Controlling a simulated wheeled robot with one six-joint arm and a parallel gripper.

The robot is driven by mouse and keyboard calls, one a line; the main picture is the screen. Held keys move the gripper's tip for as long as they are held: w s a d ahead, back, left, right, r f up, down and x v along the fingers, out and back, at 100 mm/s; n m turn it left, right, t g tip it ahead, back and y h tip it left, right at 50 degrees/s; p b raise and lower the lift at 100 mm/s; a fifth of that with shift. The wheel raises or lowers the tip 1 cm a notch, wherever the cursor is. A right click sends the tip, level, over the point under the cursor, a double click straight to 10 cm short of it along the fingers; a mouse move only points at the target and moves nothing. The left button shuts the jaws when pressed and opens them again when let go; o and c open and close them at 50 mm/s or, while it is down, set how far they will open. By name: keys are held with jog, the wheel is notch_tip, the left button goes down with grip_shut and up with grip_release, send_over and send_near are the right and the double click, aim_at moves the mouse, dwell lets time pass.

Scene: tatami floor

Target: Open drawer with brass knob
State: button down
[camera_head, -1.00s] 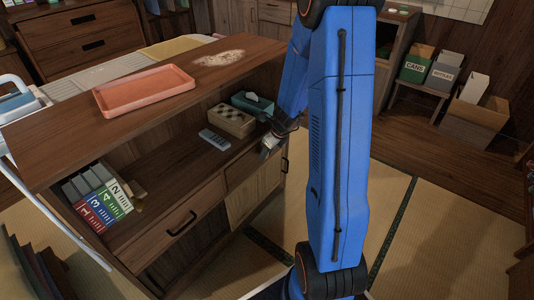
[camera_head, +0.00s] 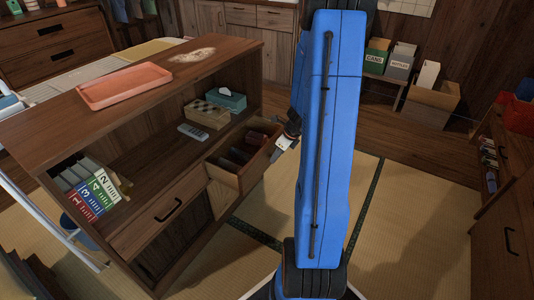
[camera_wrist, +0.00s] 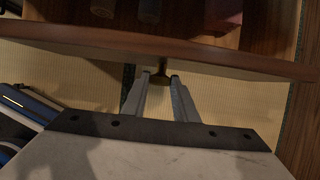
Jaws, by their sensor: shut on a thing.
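The wooden drawer (camera_head: 258,168) stands pulled out of the right part of the brown cabinet, with several dark items inside. In the wrist view its front edge (camera_wrist: 90,42) crosses the top of the picture. The brass knob (camera_wrist: 161,68) shows there between my fingertips. My gripper (camera_wrist: 159,78) is shut on the knob, its two fingers on either side of it. In the head view my gripper (camera_head: 281,143) is at the drawer front, partly behind my blue arm, and the knob cannot be made out.
The cabinet (camera_head: 120,125) carries a pink tray (camera_head: 124,86) on top. Its shelf holds a remote (camera_head: 193,131), a checkered box (camera_head: 207,114), a tissue box (camera_head: 227,98) and numbered binders. A second drawer with a black handle (camera_head: 169,210) is shut. Tatami floor right of the drawer is clear.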

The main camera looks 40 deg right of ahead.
jog(key=shift+s+d, duration=0.3)
jog(key=shift+s, duration=0.5)
jog(key=c, duration=1.4)
grip_release()
jog(key=shift+c, duration=0.2)
jog(key=v, duration=1.7)
jog(key=shift+r, duration=0.25)
